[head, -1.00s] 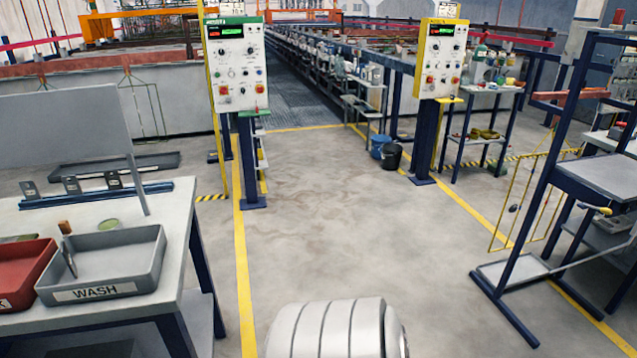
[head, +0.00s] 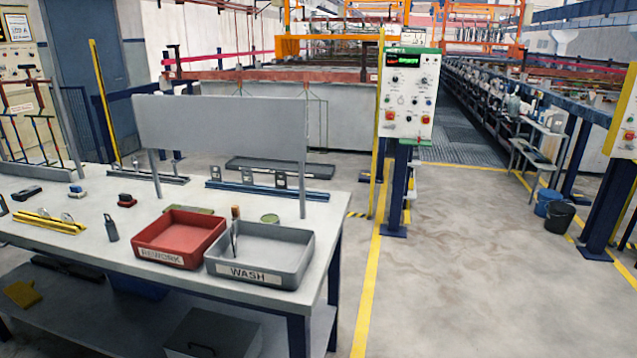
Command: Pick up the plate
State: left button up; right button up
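I cannot tell for certain which thing is the plate. Small dark grey pieces, perhaps plates, stand upright in a blue rail (head: 300,193) on the workbench (head: 90,240). A large grey panel (head: 222,127) stands upright on posts over the bench. A red tray labelled REWORK (head: 168,256) and a grey tray labelled WASH (head: 296,277) sit at the bench's right front. A brush-like tool with a wooden handle (head: 236,212) leans in the grey tray. Neither gripper is in view.
A yellow fixture (head: 50,222) and several small blocks lie on the bench's left. A grey box (head: 212,335) is on its lower shelf. A control box on a post (head: 408,95) stands behind, right of the bench. Open floor (head: 470,260) lies to the right.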

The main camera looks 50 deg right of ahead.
aim_at(281, 183)
jog(key=z, duration=1.25)
